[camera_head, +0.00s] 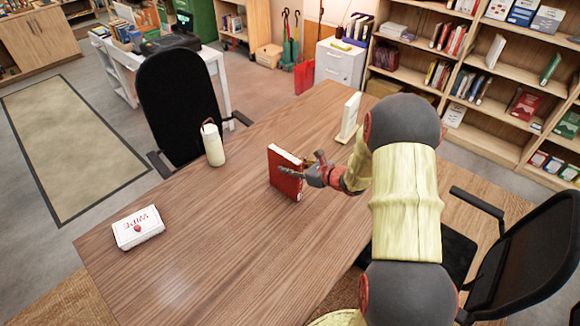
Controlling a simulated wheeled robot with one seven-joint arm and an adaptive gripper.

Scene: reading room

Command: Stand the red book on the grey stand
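The red book (280,182) stands upright on the wooden table, near its middle, with its pale page edges showing on top. My gripper (306,166) is at the book's right side. One finger lies across the red cover and the other shows behind, to the right. I cannot tell whether the fingers press on the book. A pale, cream-looking upright piece with a low foot (349,117) stands near the table's far edge, behind my gripper. It may be the stand, but no clearly grey stand shows. My arm covers the table's right part.
A cream bottle (213,144) stands near the table's far left edge. A white box with red print (138,228) lies at the left. The table (220,225) is bare between them and the book. Black chairs (180,97) stand at the far left and right (525,258).

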